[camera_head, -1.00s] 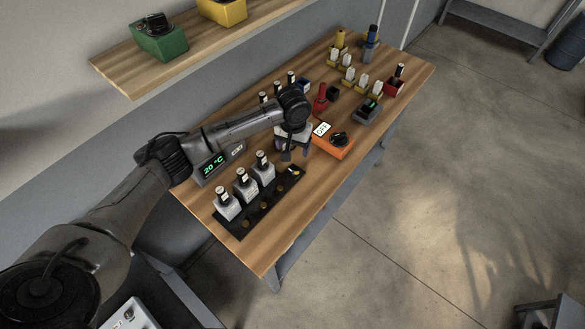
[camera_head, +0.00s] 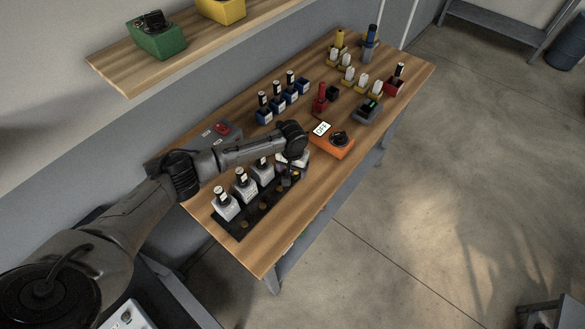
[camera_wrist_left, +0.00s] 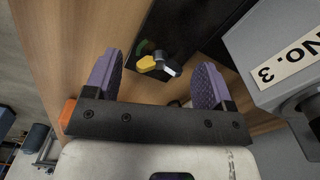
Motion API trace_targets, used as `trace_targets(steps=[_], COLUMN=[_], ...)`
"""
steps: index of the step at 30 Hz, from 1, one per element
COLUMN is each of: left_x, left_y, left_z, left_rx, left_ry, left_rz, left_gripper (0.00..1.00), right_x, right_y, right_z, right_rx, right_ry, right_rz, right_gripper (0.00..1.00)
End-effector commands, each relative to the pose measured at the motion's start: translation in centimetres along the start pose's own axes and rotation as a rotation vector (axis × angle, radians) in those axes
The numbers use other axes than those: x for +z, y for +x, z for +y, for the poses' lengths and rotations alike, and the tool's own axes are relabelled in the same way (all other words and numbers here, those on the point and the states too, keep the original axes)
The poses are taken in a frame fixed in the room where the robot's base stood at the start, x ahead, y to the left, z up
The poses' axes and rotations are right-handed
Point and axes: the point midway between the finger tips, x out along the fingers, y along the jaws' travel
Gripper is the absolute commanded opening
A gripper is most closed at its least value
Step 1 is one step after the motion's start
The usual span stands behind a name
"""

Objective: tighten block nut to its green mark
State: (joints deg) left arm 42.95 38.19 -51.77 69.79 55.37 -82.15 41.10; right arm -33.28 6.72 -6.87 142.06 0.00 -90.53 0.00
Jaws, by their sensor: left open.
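The block nut is a small yellow nut (camera_wrist_left: 147,64) on a black strip in the left wrist view. A green mark (camera_wrist_left: 143,46) shows on the strip beside it, and a small white piece (camera_wrist_left: 170,71) sticks out on its right. My left gripper (camera_wrist_left: 153,78) has two purple fingers, open, one on each side of the nut; whether they touch it cannot be told. In the head view my left gripper (camera_head: 288,178) is low over the far end of the black strip (camera_head: 239,232) and hides that end. My right gripper is not in view.
An orange box with a black knob (camera_head: 332,142) stands just beyond my gripper. Blue holders with vials (camera_head: 265,115) are behind.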

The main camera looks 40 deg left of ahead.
Motion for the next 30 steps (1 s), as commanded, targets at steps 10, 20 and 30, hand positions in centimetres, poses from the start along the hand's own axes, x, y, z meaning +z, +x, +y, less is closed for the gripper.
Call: trace_targets(steps=[10,20,30], left_x=[0.0,0.0,0.1], left_y=[0.0,0.0,-0.6], left_z=[0.0,0.0,0.1], left_rx=[0.000,0.000,0.000], left_ry=[0.000,0.000,0.123], left_rz=[0.000,0.000,-0.003], left_gripper=[0.66,0.34,0.27], right_x=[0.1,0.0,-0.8], right_y=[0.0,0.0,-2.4], right_z=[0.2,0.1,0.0], right_rx=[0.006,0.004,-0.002], right_ry=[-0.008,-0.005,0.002], right_rz=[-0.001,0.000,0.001], right_gripper=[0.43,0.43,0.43])
